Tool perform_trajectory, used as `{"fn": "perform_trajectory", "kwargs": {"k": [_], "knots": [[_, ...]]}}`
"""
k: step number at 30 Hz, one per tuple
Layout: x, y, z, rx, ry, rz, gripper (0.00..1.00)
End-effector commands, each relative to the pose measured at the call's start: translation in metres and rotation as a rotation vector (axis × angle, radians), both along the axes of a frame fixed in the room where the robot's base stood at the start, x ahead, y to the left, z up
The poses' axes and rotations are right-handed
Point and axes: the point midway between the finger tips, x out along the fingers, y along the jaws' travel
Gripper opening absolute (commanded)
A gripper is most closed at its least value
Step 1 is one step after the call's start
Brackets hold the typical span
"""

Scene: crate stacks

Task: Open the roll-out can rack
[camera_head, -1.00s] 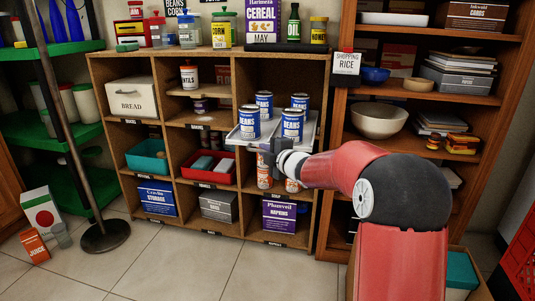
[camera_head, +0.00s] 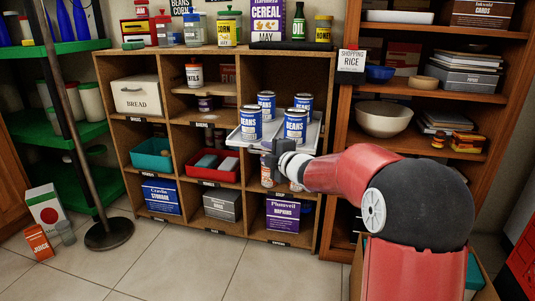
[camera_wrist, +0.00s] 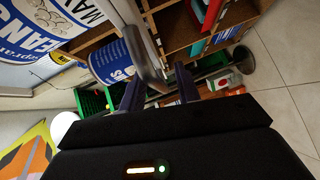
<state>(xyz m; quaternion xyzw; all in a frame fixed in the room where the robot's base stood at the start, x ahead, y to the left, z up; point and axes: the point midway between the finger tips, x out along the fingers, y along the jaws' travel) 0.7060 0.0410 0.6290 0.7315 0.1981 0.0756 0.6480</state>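The roll-out can rack (camera_head: 240,138) is a light grey tray that stands out from the right column of the wooden cubby shelf. Several blue-and-white bean cans (camera_head: 295,127) stand upright on it. My gripper (camera_head: 268,156) is at the rack's front edge, below the cans. In the wrist view the two dark fingers (camera_wrist: 158,92) stand apart with the rack's grey front part (camera_wrist: 143,52) between them, and I appear to be shut on it. Cans (camera_wrist: 112,63) show close by there. The exact contact of the fingertips is partly hidden.
The cubby shelf (camera_head: 250,207) holds bins, boxes and a bread box (camera_head: 137,97). A tall bookcase (camera_head: 430,92) stands close at the right. A pole with a round base (camera_head: 109,234) and cartons (camera_head: 39,243) are at the left. The tiled floor (camera_head: 180,262) in front is clear.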

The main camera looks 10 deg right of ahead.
Motion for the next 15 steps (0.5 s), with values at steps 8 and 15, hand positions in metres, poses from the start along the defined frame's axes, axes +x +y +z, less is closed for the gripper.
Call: {"fn": "perform_trajectory", "kwargs": {"k": [8,15], "knots": [[-0.004,-0.002,0.002,-0.001,-0.001,0.000,0.32],[-0.038,-0.017,0.008,-0.002,-0.002,-0.002,0.32]]}}
